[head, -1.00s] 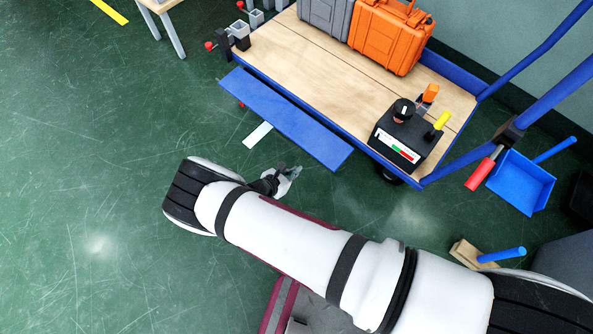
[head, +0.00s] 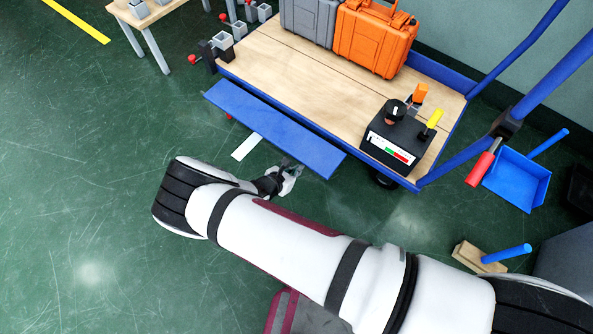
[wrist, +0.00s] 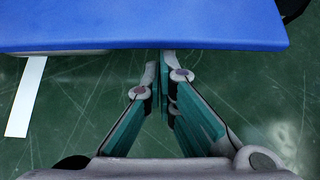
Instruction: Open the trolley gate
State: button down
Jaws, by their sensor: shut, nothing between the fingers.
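The trolley gate (head: 270,125) is a long blue panel along the near side of the trolley's wooden bed (head: 300,75). Its broad face shows from above, reaching out from the bed's side. In the wrist view the gate (wrist: 150,25) fills the top, its near edge crossing just beyond my fingertips. My gripper (head: 292,167) is at the gate's outer edge, toward its right end. In the wrist view my gripper (wrist: 163,70) is shut and empty, with its tips close together by that edge. I cannot tell whether they touch the gate.
An orange case (head: 373,40), a grey case (head: 312,18) and a black control box (head: 400,140) stand on the bed. Grey latch parts (head: 222,45) are at its left corner. A blue dustpan (head: 518,180) lies right.

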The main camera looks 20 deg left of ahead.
jog(key=shift+r, duration=0.1)
notch_tip(320, 180, up, 3)
jog(key=g+p, duration=0.2)
jog(key=p, duration=0.5)
jog(key=shift+r+y, duration=0.1)
jog(key=shift+y, duration=0.3)
